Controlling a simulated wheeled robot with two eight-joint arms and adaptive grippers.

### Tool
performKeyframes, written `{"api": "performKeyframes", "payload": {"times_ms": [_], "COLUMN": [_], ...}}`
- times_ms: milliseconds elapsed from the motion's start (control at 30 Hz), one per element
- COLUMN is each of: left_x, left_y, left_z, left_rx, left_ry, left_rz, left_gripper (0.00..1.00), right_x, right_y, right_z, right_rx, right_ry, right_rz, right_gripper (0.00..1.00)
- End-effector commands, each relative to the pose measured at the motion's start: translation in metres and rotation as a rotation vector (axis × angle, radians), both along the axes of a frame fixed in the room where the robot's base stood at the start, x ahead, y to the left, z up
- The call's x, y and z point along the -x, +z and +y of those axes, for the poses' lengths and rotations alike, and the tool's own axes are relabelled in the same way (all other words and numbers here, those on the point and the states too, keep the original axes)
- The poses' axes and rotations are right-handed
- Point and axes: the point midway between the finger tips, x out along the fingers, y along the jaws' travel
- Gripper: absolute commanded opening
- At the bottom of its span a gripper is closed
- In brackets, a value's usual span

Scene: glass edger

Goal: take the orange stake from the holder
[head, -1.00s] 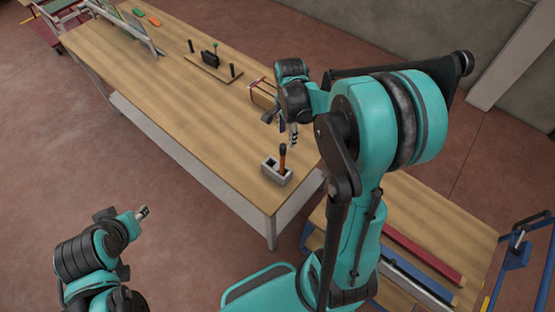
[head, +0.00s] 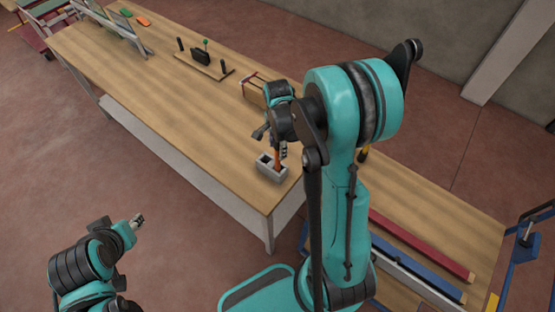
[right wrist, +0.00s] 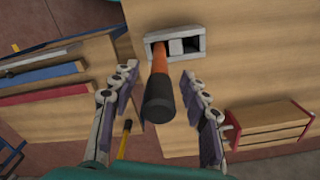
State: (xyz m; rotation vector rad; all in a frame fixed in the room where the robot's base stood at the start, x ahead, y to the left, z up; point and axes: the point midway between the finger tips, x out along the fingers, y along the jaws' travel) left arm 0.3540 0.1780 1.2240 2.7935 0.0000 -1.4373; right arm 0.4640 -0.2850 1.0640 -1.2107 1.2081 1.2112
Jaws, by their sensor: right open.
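The orange stake (head: 278,158) stands in the grey holder (head: 266,171) near the front corner of the wooden table. In the right wrist view the stake (right wrist: 160,62) has an orange shaft and a black end pointing toward the camera, and it rises from one of the holder's openings (right wrist: 195,34). My right gripper (right wrist: 160,85) is open, with one finger on each side of the stake and gaps between. In the head view the right gripper (head: 270,138) is just above the holder and partly covers the stake. My left gripper (head: 138,220) is away from the table at lower left; its finger opening is too small to tell.
A board with black posts (head: 203,66) is farther back on the table (head: 160,90). A second table (head: 440,218) at right carries red and blue bars (head: 420,246). The table's left side is mostly clear.

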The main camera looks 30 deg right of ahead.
Motion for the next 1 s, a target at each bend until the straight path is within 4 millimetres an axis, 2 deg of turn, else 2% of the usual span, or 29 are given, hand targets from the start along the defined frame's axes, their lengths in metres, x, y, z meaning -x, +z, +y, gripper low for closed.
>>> {"api": "performKeyframes", "payload": {"times_ms": [100,367,533,567,867,1000], "left_x": [0.0,0.0,0.0,0.0,0.0,0.0], "left_y": [-0.002,-0.002,-0.002,-0.002,-0.002,0.0], "left_z": [0.0,0.0,0.0,0.0,0.0,0.0], "left_rx": [0.0,0.0,0.0,0.0,0.0,0.0], "left_ry": [0.0,0.0,0.0,0.0,0.0,0.0], "left_rz": [0.0,0.0,0.0,0.0,0.0,0.0], "left_gripper": [0.38,0.38,0.38,0.38,0.38,0.38], "right_x": [0.0,0.001,0.001,0.001,0.001,0.001], "right_y": [-0.013,-0.016,-0.016,-0.016,-0.015,-0.003], "right_z": [-0.001,-0.001,-0.001,-0.001,-0.001,-0.001], "right_rx": [0.0,0.0,0.0,0.0,0.0,0.0], "right_ry": [-0.001,-0.001,-0.001,-0.001,-0.001,-0.001], "right_rz": [0.0,0.0,0.0,0.0,0.0,0.0], "right_gripper": [0.46,0.46,0.03,0.0,0.0,0.0]}}
